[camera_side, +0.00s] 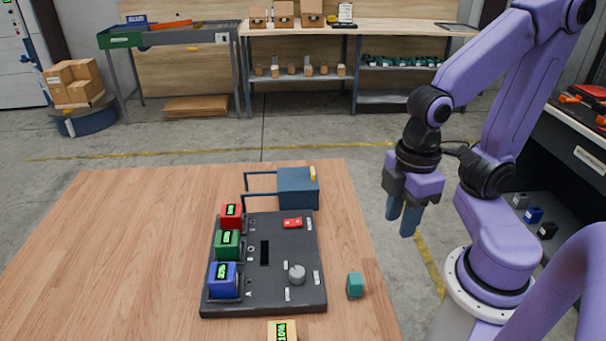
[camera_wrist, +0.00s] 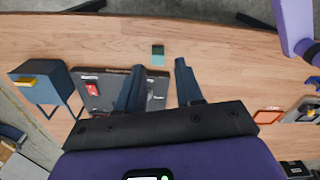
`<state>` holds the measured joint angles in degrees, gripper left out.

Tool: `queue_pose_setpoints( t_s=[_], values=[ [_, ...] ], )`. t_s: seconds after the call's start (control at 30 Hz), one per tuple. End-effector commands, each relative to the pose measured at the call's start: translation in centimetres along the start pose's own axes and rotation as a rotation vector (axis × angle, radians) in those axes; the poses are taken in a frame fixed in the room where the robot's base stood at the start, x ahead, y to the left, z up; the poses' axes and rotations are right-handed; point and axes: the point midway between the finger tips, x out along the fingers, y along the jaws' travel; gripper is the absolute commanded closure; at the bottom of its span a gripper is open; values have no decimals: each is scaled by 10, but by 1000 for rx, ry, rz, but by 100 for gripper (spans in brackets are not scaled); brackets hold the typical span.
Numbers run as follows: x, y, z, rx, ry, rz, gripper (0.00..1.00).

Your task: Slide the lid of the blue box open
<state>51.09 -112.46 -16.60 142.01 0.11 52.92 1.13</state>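The blue box (camera_side: 297,192) stands at the far side of the wooden table, behind the dark panel. A yellow handle (camera_side: 313,173) sits on its top near the right edge. Two dark rails (camera_side: 262,184) stick out from its left side, with nothing on them. The lid appears to cover the box. In the wrist view the blue box (camera_wrist: 40,88) is at the left, with its yellow handle (camera_wrist: 38,80) showing. My gripper (camera_side: 401,220) is up in the air to the right of the box, fingers apart and empty, touching nothing. The fingers also show apart in the wrist view (camera_wrist: 159,68).
A dark panel (camera_side: 283,245) with a slot, knob and red switch lies before the box. Red (camera_side: 231,216), green (camera_side: 227,244) and blue (camera_side: 223,280) display blocks stand along its left. A teal block (camera_side: 355,286) sits at its right. The table's left side is clear.

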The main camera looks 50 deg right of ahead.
Motion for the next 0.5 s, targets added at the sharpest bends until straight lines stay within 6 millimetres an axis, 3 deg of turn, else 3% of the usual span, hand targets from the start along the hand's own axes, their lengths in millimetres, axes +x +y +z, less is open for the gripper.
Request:
queue_pose_setpoints(
  t_s=[0.17, 0.3, 0.5],
  values=[
    [-13, 31, -30, 241, -3, 5, 64],
    [-26, 71, -56, 497, -7, 9, 64],
    [-41, 137, -78, 861, -10, 15, 64]
  ],
)
